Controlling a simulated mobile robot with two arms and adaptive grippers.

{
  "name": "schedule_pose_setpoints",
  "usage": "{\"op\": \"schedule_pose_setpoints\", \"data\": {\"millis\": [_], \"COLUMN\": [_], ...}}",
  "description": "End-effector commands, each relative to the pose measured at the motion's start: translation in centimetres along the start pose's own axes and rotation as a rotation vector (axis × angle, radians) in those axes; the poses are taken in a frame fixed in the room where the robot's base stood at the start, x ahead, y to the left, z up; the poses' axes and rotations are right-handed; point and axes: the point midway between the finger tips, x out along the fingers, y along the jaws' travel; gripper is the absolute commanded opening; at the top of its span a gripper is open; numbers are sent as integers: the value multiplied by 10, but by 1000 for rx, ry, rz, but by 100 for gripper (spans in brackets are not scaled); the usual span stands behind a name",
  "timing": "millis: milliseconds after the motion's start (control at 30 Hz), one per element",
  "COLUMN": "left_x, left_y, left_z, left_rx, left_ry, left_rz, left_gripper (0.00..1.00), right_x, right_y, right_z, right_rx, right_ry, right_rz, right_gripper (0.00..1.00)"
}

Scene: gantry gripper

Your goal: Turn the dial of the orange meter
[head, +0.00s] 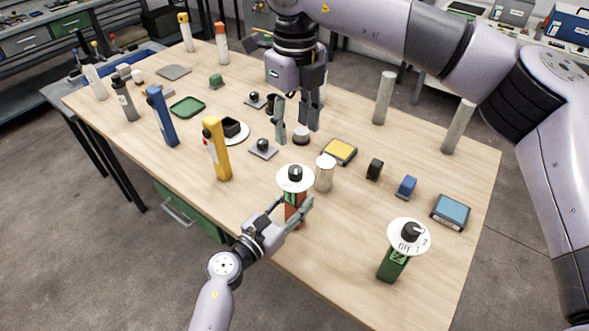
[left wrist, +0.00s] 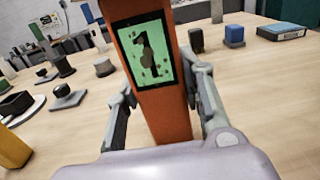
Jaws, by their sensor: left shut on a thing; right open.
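The orange meter (head: 294,206) stands near the front edge of the table, with a white disc and a black dial (head: 295,173) on top. In the left wrist view the orange meter (left wrist: 178,118) shows a green screen with a dark "1"; its dial is out of that view. My left gripper (head: 296,212) is shut on the orange meter's body; its fingers flank the body in the left wrist view (left wrist: 163,105). My right gripper (head: 296,125) is open and empty, pointing down over the table behind the orange meter, apart from the dial.
A green meter (head: 393,262) with a similar dial stands to the right. A pale cylinder (head: 325,173) stands close to the orange meter's right. A yellow tool (head: 216,150) stands left; yellow (head: 340,152) and blue (head: 451,212) boxes lie behind and right.

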Motion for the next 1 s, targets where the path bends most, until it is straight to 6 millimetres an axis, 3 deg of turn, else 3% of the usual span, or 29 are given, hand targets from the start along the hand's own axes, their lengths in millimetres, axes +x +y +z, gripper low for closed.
{"op": "schedule_pose_setpoints", "data": {"millis": [300,567,767,1000], "left_x": [0,0,0,0], "left_y": [0,0,0,0], "left_z": [0,0,0,0], "left_rx": [0,0,0,0], "left_ry": [1,1,0,0], "left_rz": [1,1,1,1], "left_gripper": [0,0,0,0], "right_x": [-11,-10,18,67], "right_y": [2,3,3,2], "right_z": [0,-1,-1,0], "right_rx": [-591,-773,-780,-777], "right_ry": [-5,-4,-3,-3], "right_rz": [-11,-14,-12,-12], "right_gripper": [46,46,46,46]}}
